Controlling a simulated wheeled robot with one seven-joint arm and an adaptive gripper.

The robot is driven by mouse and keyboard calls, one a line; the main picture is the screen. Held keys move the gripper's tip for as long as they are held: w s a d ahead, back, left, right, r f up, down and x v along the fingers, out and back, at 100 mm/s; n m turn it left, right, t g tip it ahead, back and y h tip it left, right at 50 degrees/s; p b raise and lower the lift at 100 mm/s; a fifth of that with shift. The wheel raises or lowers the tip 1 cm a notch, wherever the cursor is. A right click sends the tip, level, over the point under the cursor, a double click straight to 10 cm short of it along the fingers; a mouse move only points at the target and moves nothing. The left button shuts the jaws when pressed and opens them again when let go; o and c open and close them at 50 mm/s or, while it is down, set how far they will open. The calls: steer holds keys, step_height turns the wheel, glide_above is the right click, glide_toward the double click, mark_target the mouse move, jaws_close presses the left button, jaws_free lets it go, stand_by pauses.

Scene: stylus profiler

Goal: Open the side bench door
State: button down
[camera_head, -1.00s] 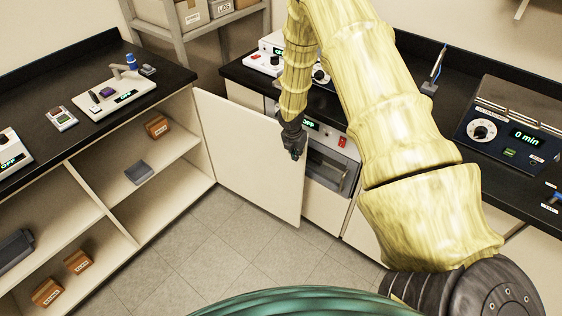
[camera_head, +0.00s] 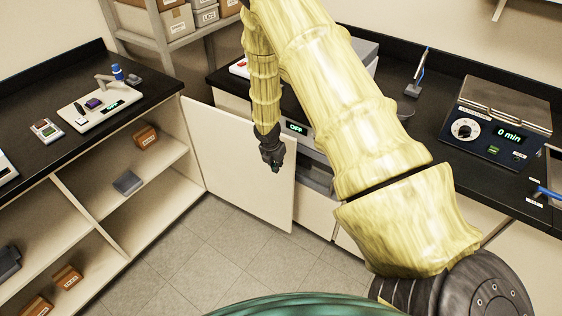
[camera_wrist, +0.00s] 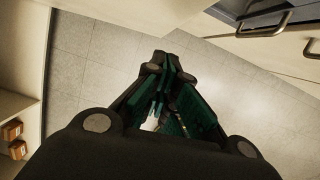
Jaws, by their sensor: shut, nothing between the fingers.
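The side bench door is a plain pale panel (camera_head: 222,150). In the head view it stands swung out from the right end of the left bench (camera_head: 60,178), angled toward the back bench, and the bench's shelves are exposed. My gripper (camera_head: 275,168) points down, shut and empty, in front of the door near its free edge in the picture. I cannot tell whether it touches the panel. In the wrist view my gripper (camera_wrist: 165,120) has its fingers together above the floor. My arm hides part of the back bench.
The back bench (camera_head: 430,130) carries a timer device (camera_head: 495,125). Bar handles (camera_wrist: 265,28) show at the wrist view's top right. Brown boxes (camera_head: 146,136) sit on the left bench's shelves. Tiled floor (camera_head: 215,255) lies clear between the benches.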

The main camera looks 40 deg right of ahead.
steer(key=b+v, duration=0.2)
steer(key=v, duration=0.7)
steer(key=shift+r, duration=0.45)
steer(key=s+a+f+m+g+y, duration=0.1)
steer(key=s+a+f+m+y, duration=0.2)
steer(key=s+a+f+m, duration=1.3)
steer(key=s+m, duration=0.2)
steer(key=s, duration=0.8)
steer(key=s+a+f+m, duration=0.3)
steer(key=s+m, duration=0.2)
steer(key=s, duration=0.8)
steer(key=shift+a+f+m, duration=0.2)
steer(key=shift+f+m, duration=0.1)
